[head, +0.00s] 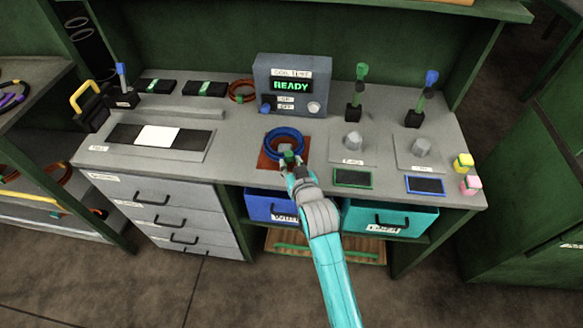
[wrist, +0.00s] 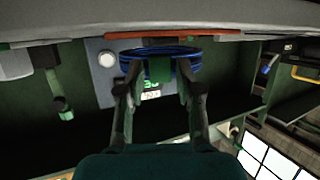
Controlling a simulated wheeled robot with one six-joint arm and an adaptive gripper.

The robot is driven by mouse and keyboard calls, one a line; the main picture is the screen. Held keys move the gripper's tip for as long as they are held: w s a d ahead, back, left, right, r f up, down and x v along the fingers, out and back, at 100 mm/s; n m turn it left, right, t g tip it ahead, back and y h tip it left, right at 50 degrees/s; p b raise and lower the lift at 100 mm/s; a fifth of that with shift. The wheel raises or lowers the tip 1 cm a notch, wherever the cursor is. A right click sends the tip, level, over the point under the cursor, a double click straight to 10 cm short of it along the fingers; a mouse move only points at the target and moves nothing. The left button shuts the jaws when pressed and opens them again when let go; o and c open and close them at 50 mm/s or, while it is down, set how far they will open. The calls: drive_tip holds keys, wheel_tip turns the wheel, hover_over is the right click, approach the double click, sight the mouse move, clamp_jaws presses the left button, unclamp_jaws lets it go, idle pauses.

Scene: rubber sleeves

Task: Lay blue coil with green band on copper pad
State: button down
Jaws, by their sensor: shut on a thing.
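The blue coil with green band (head: 284,133) is in my gripper (head: 290,162), which is shut on it at the green band (wrist: 160,69). In the wrist view, which is upside down, the blue coil (wrist: 190,55) lies flat and level between the fingertips. The copper pad (head: 267,161) is a reddish square on the bench, and the coil appears over it in the head view. In the wrist view the pad's edge (wrist: 172,35) is very close to the coil. I cannot tell whether they touch. My gripper hides part of the pad.
The grey coil tester (head: 292,85) reading READY stands behind the pad. An orange coil (head: 242,91) lies at the back left. A tray with a white card (head: 157,136) is at left.

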drive_tip(key=shift+f, duration=0.7)
drive_tip(key=shift+f, duration=0.15)
drive_tip(key=c, duration=0.8)
unclamp_jaws()
drive_tip(key=shift+f, duration=0.1)
drive_tip(key=shift+o, duration=0.2)
drive_tip(key=v, duration=1.2)
